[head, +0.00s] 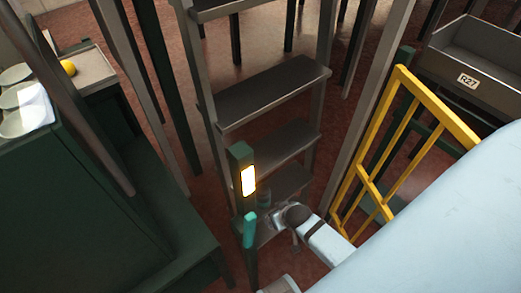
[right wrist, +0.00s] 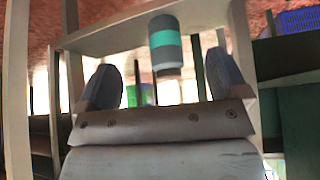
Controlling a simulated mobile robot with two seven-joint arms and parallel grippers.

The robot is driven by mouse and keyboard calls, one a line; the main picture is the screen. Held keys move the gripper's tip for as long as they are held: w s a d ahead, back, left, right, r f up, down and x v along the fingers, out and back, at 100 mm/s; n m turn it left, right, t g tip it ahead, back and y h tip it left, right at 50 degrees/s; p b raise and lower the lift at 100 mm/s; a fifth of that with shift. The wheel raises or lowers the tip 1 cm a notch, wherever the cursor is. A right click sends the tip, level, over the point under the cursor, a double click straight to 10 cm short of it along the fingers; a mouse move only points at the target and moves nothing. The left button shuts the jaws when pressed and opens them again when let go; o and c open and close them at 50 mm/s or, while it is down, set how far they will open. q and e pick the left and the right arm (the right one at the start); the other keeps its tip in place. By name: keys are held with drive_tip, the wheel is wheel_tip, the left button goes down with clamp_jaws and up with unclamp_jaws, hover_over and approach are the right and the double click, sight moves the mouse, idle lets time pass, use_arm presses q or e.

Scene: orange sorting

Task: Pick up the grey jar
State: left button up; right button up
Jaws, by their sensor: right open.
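The grey jar (right wrist: 165,48) has a teal band and a narrower dark end that points down in the right wrist view. Its other end meets a pale shelf board (right wrist: 105,38). My right gripper (right wrist: 164,82) is open, with one dark finger on each side of the picture and the jar between and beyond them. No finger touches the jar. In the head view my right gripper (head: 280,216) is low in the middle, by the lower steps of a ladder-like rack. A small dim shape beside it may be the jar; I cannot tell. My left gripper is not in view.
A dark green post with a lit panel (head: 248,180) and a teal-topped post (head: 249,230) stand close left of the gripper. A yellow rail (head: 375,190) stands to the right. A grey bin marked R27 (head: 467,79) is at the upper right.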

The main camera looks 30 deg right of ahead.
sight(263, 190)
drive_tip(key=w, duration=0.5)
drive_tip(key=w+d, duration=0.1)
drive_tip(key=w, duration=0.1)
drive_tip(key=shift+w, duration=0.2)
drive_tip(key=shift+w+d+r+b, duration=0.1)
drive_tip(key=shift+w+b, duration=0.25)
drive_tip(key=shift+w, duration=0.8)
drive_tip(key=x, duration=0.2)
drive_tip(key=shift+w+f+b, duration=0.2)
drive_tip(key=shift+b, duration=0.1)
drive_tip(key=shift+w+f, duration=0.25)
drive_tip(key=shift+f, duration=0.05)
drive_tip(key=c, duration=1.4)
